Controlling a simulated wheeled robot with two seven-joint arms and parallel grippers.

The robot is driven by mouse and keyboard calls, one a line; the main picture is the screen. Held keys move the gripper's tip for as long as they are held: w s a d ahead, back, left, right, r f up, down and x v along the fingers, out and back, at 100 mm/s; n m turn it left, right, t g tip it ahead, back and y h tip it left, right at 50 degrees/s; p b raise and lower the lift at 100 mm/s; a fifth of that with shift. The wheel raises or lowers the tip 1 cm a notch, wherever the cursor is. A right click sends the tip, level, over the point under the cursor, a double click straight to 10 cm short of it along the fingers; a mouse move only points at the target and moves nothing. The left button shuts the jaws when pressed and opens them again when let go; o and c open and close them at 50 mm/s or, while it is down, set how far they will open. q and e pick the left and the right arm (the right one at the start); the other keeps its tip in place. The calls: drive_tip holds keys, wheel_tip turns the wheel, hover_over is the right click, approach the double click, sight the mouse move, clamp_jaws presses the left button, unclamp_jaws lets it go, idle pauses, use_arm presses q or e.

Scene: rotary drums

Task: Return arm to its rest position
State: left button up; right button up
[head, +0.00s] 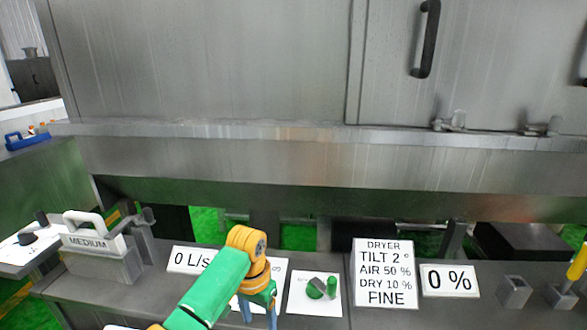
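My green and orange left arm comes in from the bottom, left of the middle, and bends at an orange wrist. My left gripper (258,314) points down over the front panel, with its two blue fingers apart and nothing visible between them. It is in front of a white panel plate (279,268) and partly hides it. To its right, and apart from it, is a green knob (317,289) on another white plate. My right arm and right gripper are not in view.
A metal drum housing (220,70) with a black handle (427,38) fills the back. The panel carries a "0 L/s" sign (188,260), a dryer sign (384,274), a "0 %" sign (449,280), a "MEDIUM" block (100,262) and a yellow-handled lever (577,263).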

use_arm(q)
drive_tip(key=s+a+f+n, duration=0.1)
drive_tip(key=s+f, duration=0.3)
drive_tip(key=f, duration=0.5)
drive_tip(key=s+a+f+n, duration=0.1)
drive_tip(key=s+a+f, duration=0.15)
drive_tip(key=f, duration=0.65)
drive_tip(key=s+a+f+n, duration=0.1)
drive_tip(key=s+f, duration=0.3)
drive_tip(key=f, duration=0.5)
drive_tip(key=s+a+f, duration=0.2)
drive_tip(key=s+f, duration=0.1)
drive_tip(key=s, duration=0.6)
drive_tip(key=s+a+f, duration=0.2)
drive_tip(key=s+f, duration=0.1)
drive_tip(key=s, duration=0.5)
drive_tip(key=s+a+f, duration=0.3)
drive_tip(key=s+f, duration=0.1)
drive_tip(key=s, duration=0.5)
drive_tip(key=shift+s+t, duration=0.35)
drive_tip(key=shift+t, duration=0.05)
drive_tip(key=shift+w+a, duration=0.1)
